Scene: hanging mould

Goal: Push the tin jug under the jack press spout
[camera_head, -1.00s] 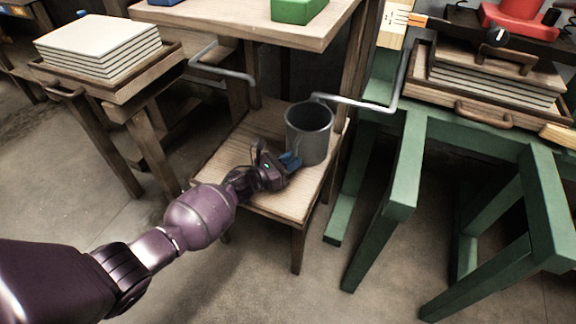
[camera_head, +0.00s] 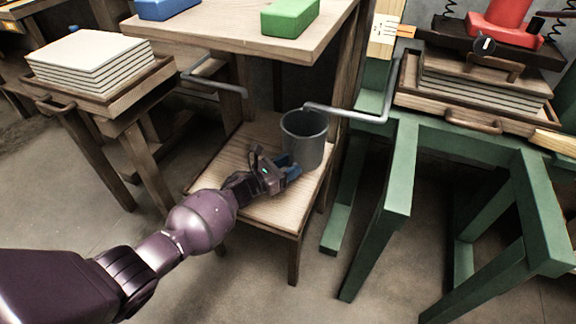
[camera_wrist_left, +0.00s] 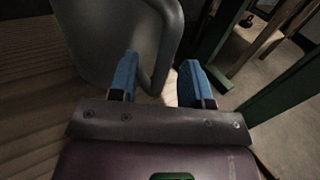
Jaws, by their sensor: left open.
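The grey tin jug (camera_head: 304,142) stands upright on a low wooden shelf (camera_head: 255,205) in the head view. The jack press spout (camera_head: 348,112) is a bent metal pipe coming from the right. Its left end shows at the jug's back rim; whether it is directly above the opening I cannot tell. My left gripper (camera_head: 294,168) is low at the jug's near side with its blue fingers open. In the left wrist view, the jug (camera_wrist_left: 105,45) fills the upper left. Its handle curves down between my open fingers (camera_wrist_left: 160,82). My right gripper is out of view.
A second metal pipe (camera_head: 215,84) hangs at the left above the shelf. A wooden tabletop (camera_head: 225,38) with blue and green blocks overhangs behind. The green press stand (camera_head: 405,160) is close on the right. A stack of pale slabs (camera_head: 90,62) is on the left.

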